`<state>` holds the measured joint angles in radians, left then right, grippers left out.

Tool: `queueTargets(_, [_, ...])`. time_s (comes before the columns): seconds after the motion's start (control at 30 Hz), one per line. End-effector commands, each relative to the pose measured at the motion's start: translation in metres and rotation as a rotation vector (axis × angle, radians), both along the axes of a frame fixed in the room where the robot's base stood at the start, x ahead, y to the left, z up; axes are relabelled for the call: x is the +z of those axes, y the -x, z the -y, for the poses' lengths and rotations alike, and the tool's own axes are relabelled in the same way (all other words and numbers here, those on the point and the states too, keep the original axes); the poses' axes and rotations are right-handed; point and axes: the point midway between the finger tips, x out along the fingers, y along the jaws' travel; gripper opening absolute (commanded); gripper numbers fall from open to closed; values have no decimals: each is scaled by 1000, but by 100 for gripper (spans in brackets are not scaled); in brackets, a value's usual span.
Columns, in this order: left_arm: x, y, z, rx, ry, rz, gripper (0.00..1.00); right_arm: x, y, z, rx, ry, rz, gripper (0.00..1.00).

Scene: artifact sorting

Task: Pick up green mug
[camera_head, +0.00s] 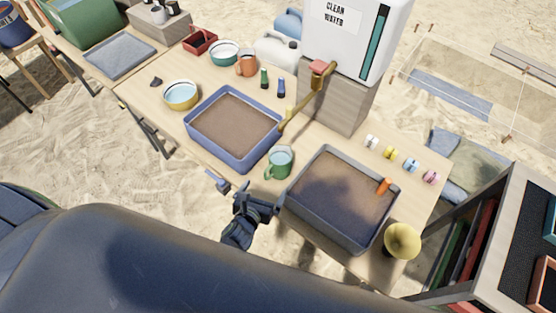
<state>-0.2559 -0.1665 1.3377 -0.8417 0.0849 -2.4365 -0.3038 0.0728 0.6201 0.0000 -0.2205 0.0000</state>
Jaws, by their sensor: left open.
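The green mug (281,161) stands upright on the wooden table, between the blue-rimmed tray and the grey tray. Its handle is on its lower left side. My left gripper (246,191) is at the near table edge, below and left of the mug in the picture. Its fingers are spread wide and nothing is between them. It appears apart from the mug. My right gripper is not in view.
A blue tray (190,122) with brown contents lies left of the mug. A grey tray (294,207) with an orange-handled tool (383,186) lies right. A brass tap (317,82) reaches over the blue tray.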

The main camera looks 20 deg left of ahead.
Motion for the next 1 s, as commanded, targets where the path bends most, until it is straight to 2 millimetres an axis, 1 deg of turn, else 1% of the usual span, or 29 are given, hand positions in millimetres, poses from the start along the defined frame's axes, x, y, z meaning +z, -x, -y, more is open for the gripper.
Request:
queueTargets(0.03, [8,-3,1,-14,-28,12,99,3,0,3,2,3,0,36])
queueTargets(0.13, [7,-13,2,-28,-58,24,99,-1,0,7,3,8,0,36])
queueTargets(0.27, [-6,-34,3,-30,-59,24,99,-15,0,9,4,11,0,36])
queueTargets(0.4, [-19,-62,4,-29,-60,23,99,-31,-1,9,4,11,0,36])
queueTargets(0.6, [-32,-95,4,-28,-58,23,99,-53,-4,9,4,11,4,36])
queueTargets(0.73, [-37,-109,5,-28,-58,21,99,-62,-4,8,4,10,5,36])
queueTargets(1.0, [-41,-122,4,-27,-56,20,99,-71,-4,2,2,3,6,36])
